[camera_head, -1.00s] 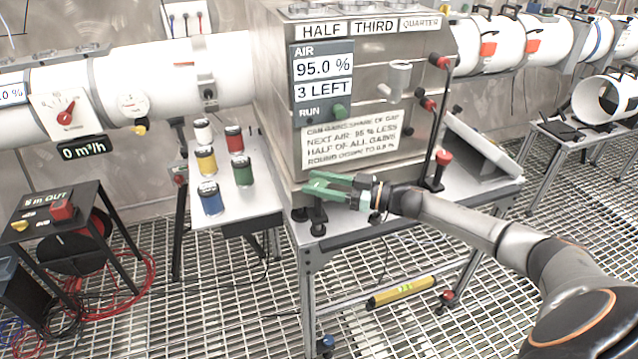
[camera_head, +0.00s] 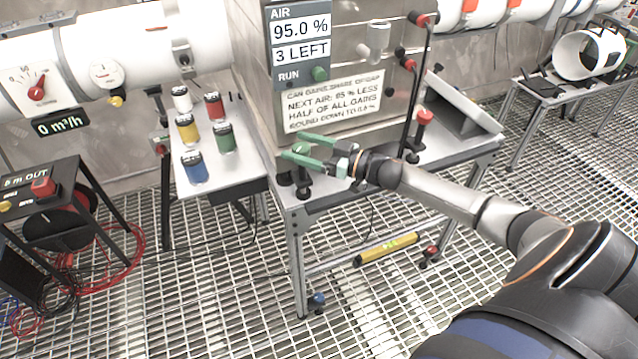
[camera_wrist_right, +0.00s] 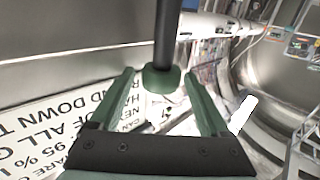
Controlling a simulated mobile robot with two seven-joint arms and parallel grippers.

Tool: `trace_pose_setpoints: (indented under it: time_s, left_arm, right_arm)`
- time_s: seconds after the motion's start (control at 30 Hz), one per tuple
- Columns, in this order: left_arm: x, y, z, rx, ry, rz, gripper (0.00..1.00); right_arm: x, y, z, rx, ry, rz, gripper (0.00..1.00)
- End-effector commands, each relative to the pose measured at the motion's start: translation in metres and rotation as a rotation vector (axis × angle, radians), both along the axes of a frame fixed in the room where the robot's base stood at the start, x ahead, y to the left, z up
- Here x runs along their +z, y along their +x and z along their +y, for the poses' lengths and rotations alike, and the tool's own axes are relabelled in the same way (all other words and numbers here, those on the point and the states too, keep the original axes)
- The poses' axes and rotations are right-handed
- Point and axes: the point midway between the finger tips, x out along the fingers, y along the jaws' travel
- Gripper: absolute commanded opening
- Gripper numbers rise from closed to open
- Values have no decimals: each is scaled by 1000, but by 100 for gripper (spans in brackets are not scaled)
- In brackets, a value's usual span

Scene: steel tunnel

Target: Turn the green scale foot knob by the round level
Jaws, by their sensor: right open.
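My right gripper (camera_head: 289,149) is at the near left corner of the steel box on the stand, with its two green fingers apart. The green knob (camera_head: 301,149) shows between the fingers, above a dark foot (camera_head: 303,187). In the right wrist view the knob (camera_wrist_right: 162,78) hangs on a dark stem between the open fingertips (camera_wrist_right: 158,75). Gaps show on both sides, so the fingers are not clamped on it. I cannot make out the round level. My left gripper is out of view.
The steel box (camera_head: 255,95) with its sign (camera_head: 330,100) stands close behind the gripper. Several coloured cans (camera_head: 224,138) stand on a side table to the left. A yellow bar (camera_head: 387,249) lies below the stand. A red-topped post (camera_head: 423,118) stands to the right.

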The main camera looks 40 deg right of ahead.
Motion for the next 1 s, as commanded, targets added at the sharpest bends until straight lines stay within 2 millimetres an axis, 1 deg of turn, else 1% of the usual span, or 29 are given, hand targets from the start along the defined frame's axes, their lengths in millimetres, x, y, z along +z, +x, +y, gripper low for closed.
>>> trace_pose_setpoints:
  time_s: [0.03,0.07,0.23,0.37,0.7,0.8,1.0]
  left_arm:
    - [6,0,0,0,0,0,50]
    - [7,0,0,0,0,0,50]
    - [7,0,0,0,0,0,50]
    - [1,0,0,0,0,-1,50]
    - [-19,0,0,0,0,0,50]
    - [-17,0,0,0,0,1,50]
    - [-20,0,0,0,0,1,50]
  right_arm:
    - [2,-1,2,-37,7,2,82]
    - [2,-2,2,-62,8,2,82]
    - [0,-1,2,-199,8,-1,82]
    - [-2,-1,2,-303,6,-2,82]
    - [-3,-2,2,-558,5,-3,82]
    - [-2,-23,2,-550,-2,2,82]
    - [-2,-59,3,-549,0,2,82]
